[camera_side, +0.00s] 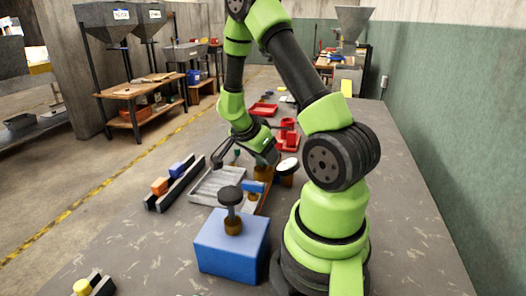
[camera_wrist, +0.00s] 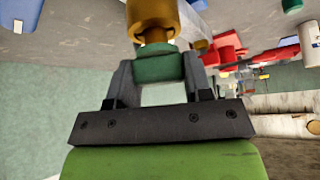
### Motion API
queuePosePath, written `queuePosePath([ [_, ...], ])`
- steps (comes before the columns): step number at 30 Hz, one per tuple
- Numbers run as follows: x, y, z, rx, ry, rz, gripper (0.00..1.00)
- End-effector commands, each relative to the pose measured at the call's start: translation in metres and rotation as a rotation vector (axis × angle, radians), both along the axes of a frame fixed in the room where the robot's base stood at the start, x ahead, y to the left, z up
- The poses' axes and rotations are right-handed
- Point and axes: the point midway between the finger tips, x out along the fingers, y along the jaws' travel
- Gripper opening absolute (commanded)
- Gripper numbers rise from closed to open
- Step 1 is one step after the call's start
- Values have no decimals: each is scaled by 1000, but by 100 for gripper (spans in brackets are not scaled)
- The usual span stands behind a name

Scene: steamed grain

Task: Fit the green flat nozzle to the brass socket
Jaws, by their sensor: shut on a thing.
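In the wrist view my gripper (camera_wrist: 155,82) is shut on the green flat nozzle (camera_wrist: 153,66), with one dark finger on each side of it. The brass socket (camera_wrist: 152,18) is directly beyond the nozzle, in line with it. Its narrower end meets or nearly meets the nozzle's face; I cannot tell whether it is seated. In the side view my gripper (camera_side: 271,156) is low over the bench, beyond the blue box, and the nozzle in it cannot be made out.
A blue box (camera_side: 229,248) carries a brass piece with a dark knob (camera_side: 231,195). A grey tray (camera_side: 209,187) and a dark rack (camera_side: 176,183) with orange and blue blocks lie left. Red fixtures (camera_side: 287,138) stand behind. The bench front is mostly clear.

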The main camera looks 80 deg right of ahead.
Motion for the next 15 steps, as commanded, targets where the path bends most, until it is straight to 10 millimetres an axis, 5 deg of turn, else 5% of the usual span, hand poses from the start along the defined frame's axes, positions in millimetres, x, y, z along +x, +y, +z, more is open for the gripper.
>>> queuePosePath([
  [15, 0, 0, -8, 1, 0, 1, 22],
])
